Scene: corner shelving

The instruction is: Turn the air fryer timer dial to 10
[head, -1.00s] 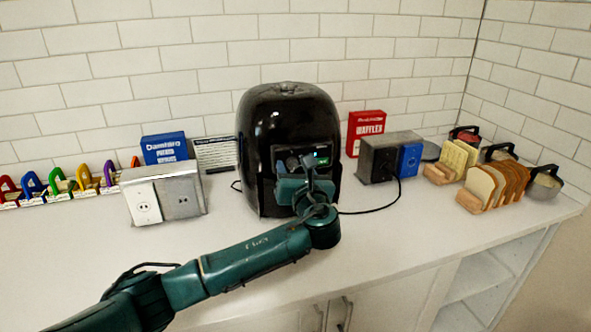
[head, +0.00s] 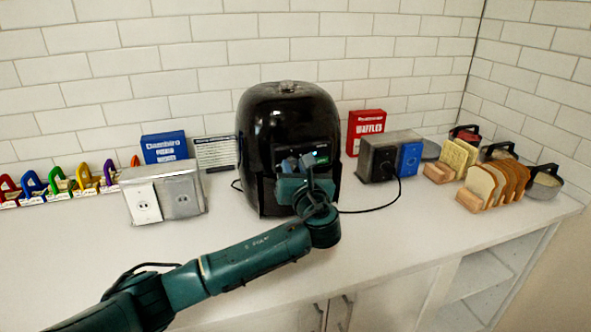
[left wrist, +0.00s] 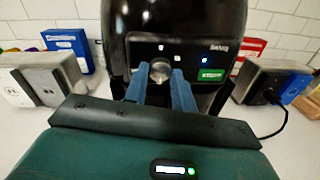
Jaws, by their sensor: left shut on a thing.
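The black air fryer (head: 262,150) stands upright on the counter against the tiled wall. My left gripper (head: 297,164) is at that panel. In the left wrist view its two blue fingers (left wrist: 160,82) stand on either side of the dial and are shut on it. In the head view the gripper hides the dial. The dial's numbers are too small to read. My right gripper is not in view.
A grey outlet box (head: 180,197) stands left of the fryer and another (head: 385,140) right of it, with a black cord. Sliced bread (head: 483,186) is at the right. The front counter is clear.

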